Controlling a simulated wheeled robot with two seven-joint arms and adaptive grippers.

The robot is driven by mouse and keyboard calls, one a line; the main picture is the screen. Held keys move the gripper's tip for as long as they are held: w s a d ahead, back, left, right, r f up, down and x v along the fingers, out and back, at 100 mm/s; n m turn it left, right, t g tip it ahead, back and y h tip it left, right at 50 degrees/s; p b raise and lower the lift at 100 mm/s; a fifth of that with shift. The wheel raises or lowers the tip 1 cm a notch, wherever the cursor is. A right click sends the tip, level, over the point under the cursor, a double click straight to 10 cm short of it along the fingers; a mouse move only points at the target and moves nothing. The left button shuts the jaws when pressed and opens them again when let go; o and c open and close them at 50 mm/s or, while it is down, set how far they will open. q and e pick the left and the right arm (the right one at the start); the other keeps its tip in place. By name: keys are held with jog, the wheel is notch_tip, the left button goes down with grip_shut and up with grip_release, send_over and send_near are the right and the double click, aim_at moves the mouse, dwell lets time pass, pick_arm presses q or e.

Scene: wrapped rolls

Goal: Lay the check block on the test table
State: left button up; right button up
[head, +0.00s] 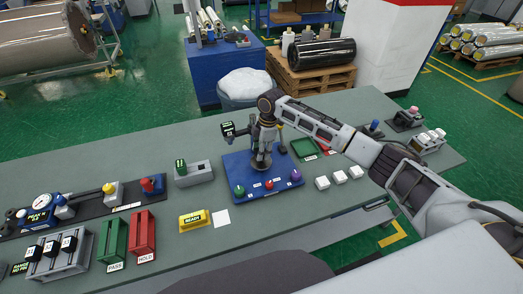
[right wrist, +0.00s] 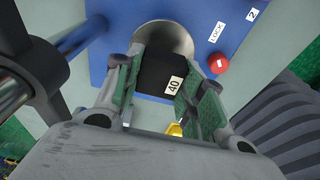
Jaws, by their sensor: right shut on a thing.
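My right gripper (head: 264,150) reaches down over the blue test stand (head: 232,165). In the right wrist view its two green-padded fingers (right wrist: 163,88) are shut on a black block (right wrist: 158,72) with a white label reading 40. A round metal table (right wrist: 170,34) on the blue base lies behind the block; it also shows below the gripper in the head view (head: 261,162). I cannot tell whether the block touches it. The gripper hides most of the block in the head view. My left gripper is not in view.
Green, red and purple buttons (head: 269,184) line the stand's front. A dark post rises beside the gripper. White cubes (head: 322,183) and a green tray (head: 304,148) lie to the right. A yellow READY box (head: 193,221) and PASS and HOLD bins (head: 143,235) stand left.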

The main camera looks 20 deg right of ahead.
jog(key=shift+f, duration=0.75)
jog(key=shift+f+b, duration=0.45)
jog(key=shift+f, duration=0.2)
dwell(0.4)
jog(key=o, duration=1.1)
jog(key=shift+d+r, duration=0.3)
jog(key=shift+r, duration=1.65)
jog(key=shift+d+r, duration=0.3)
jog(key=shift+r, duration=1.7)
jog(key=shift+d+r, duration=0.3)
jog(key=shift+r, duration=1.65)
jog(key=shift+f, duration=0.1)
